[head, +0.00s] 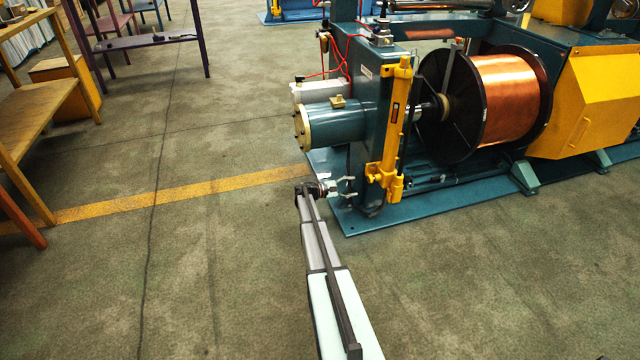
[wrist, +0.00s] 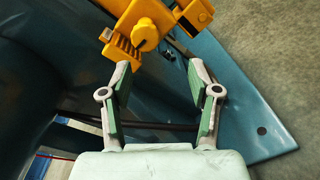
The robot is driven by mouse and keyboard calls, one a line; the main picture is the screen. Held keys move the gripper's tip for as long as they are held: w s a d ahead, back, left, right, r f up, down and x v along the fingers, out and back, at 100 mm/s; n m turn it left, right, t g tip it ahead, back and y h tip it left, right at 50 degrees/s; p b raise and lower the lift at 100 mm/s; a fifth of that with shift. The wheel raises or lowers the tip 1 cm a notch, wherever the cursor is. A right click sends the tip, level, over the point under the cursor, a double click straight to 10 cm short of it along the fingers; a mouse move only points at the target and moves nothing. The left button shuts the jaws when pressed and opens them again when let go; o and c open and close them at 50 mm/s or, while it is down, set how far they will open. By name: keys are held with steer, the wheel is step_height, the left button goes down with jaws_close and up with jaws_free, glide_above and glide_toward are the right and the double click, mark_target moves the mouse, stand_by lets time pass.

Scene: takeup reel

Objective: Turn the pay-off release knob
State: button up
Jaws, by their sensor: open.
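A yellow round knob (wrist: 145,35) sits on a yellow bracket in the wrist view, just beyond my fingertips and a little left of the midline between them. I cannot tell for certain that it is the pay-off release knob. In the head view my gripper (head: 348,187) is just left of the upright's lower end.
A large copper wire reel (head: 508,98) with black flanges is mounted right of the upright. A blue-green motor cylinder (head: 335,122) juts out left, above my gripper. The machine's base plate (head: 430,212) lies low on the floor. The floor left of the machine is clear up to the wooden bench (head: 45,130).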

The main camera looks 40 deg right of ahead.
mark_target(368, 179)
steer(key=shift+n+h, duration=0.5)
steer(key=shift+n, duration=0.1)
steer(key=x, duration=0.4)
steer(key=r+b+x, duration=0.1)
steer(key=x, duration=0.1)
steer(key=shift+w+d+r, duration=0.1)
steer(key=shift+w+d, duration=0.2)
steer(key=shift+s+d, duration=0.1)
steer(key=shift+d, duration=0.15)
steer(key=shift+s+d, duration=0.15)
steer(key=shift+d, duration=0.15)
steer(key=c, duration=0.9)
steer(key=shift+o, duration=0.2)
